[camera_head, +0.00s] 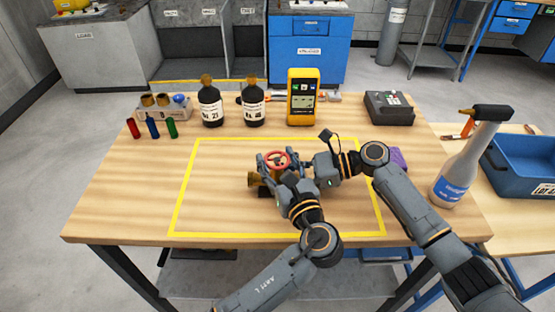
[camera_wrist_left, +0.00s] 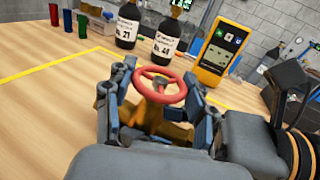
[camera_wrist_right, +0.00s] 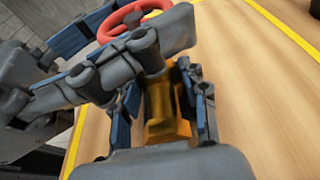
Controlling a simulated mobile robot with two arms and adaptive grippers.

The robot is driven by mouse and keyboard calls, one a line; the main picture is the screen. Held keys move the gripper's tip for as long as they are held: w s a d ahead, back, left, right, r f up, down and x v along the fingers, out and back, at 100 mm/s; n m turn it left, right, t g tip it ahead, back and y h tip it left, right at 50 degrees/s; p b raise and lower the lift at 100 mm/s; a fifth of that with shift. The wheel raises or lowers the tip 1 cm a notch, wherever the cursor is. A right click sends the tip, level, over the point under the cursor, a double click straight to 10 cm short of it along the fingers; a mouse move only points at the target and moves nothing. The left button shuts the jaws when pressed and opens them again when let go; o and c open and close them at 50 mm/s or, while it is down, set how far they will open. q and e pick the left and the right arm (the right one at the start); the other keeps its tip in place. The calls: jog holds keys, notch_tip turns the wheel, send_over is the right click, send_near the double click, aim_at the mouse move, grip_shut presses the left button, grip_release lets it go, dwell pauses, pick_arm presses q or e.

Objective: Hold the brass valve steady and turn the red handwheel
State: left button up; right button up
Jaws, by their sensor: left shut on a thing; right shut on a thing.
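The brass valve (camera_head: 254,180) lies on the table inside the yellow outline, largely covered by my grippers. Its red handwheel (camera_head: 276,153) is on top. My left gripper (camera_head: 276,160) has a finger on each side of the handwheel and is shut on it; the left wrist view shows the wheel (camera_wrist_left: 160,98) between the fingers, with brass (camera_wrist_left: 165,128) below. My right gripper (camera_wrist_right: 160,88) is shut on the brass body (camera_wrist_right: 162,108) from the right side, below the left gripper. In the head view its fingertips are hidden behind the left gripper.
Two dark bottles (camera_head: 210,107) and a yellow meter (camera_head: 302,97) stand behind the outline. A vial rack (camera_head: 165,112) is at the back left. A dark box (camera_head: 389,108) and a wash bottle (camera_head: 462,165) stand right. The left part of the outlined area is clear.

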pick_arm(q)
jog(key=shift+a, duration=0.1)
jog(key=o, duration=1.2)
jog(key=shift+h, duration=0.3)
